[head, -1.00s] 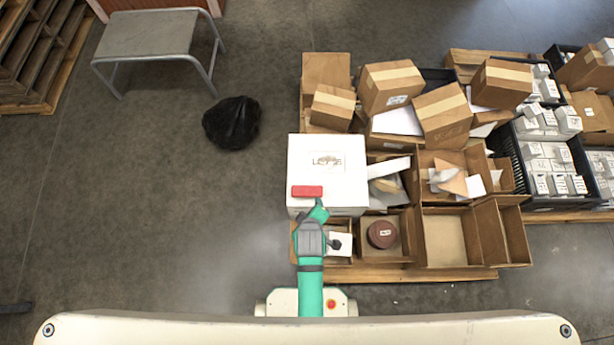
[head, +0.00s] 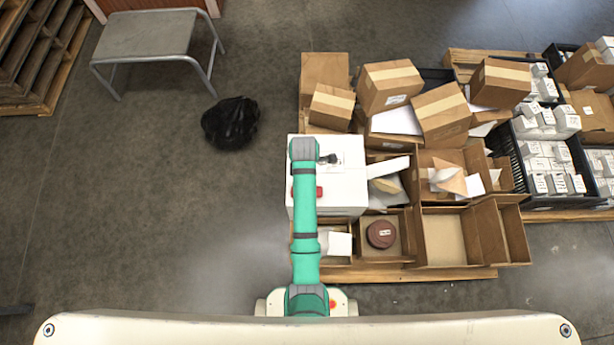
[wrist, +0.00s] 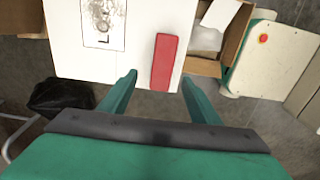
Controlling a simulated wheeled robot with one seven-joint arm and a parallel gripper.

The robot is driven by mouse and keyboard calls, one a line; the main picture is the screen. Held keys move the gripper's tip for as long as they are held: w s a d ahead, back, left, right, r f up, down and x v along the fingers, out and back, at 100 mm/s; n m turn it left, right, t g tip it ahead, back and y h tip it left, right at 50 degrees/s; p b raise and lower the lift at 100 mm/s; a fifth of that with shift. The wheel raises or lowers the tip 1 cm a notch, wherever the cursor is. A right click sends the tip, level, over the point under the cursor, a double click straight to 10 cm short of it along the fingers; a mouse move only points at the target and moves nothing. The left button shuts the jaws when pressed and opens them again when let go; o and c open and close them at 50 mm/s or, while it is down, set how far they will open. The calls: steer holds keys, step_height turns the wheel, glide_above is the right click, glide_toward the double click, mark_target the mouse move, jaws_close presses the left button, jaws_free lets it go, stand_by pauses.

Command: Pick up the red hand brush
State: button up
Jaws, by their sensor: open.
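The red hand brush (head: 319,192) lies on top of a white carton (head: 345,180). In the head view my arm crosses over it and covers its middle. In the wrist view the brush (wrist: 163,62) is a red bar near the edge of the white carton top (wrist: 110,55). My gripper (wrist: 159,79) is open and empty. Its two green fingers point toward the brush, with one fingertip on either side of its near end in the picture. I cannot tell how far above it they are. In the head view the fingers are hidden under my arm.
Brown cartons (head: 390,86) stand behind and right of the white carton. Open boxes, one with a brown round item (head: 381,234), stand on the pallet (head: 400,275). A black bag (head: 231,123) and grey metal stool (head: 146,36) stand left; floor there is mostly clear.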

step_height(320, 180, down, 3)
steer(key=shift+d+f, duration=0.15)
steer(key=f, duration=0.4)
steer(key=shift+s+d+f, duration=0.15)
steer(key=shift+s+d, duration=0.05)
steer(key=shift+s, duration=0.1)
steer(key=shift+w+f, duration=0.1)
steer(key=shift+f, duration=0.5)
steer(key=shift+d, duration=0.1)
steer(key=c, duration=1.2)
